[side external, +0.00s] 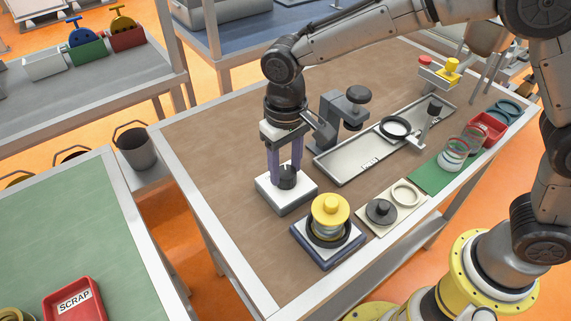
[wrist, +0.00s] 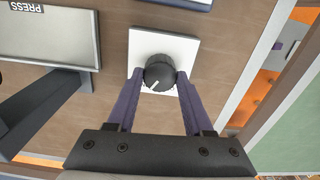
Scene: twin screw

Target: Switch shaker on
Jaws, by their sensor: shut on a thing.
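A dark round knob (wrist: 157,77) with a white pointer line stands on a white square box (side external: 272,201) on the brown bench. It also shows between the fingers in the side view (side external: 288,182). My gripper (side external: 287,184) points down over the box and its two purple fingers are shut on the knob, one on each side. In the wrist view, the fingertips (wrist: 160,78) touch the knob's sides and the pointer line slants toward the lower left. Right of the box stands a dark blue unit with a white top (side external: 328,243). It carries a jar with a yellow lid (side external: 330,209).
A dark press stand (side external: 343,118) stands close behind my gripper, beside a long metal tray (side external: 350,163). A beige plate (side external: 397,222) with a dark disc and a pale ring lies right of the jar. The bench (side external: 220,150) is clear left of the box.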

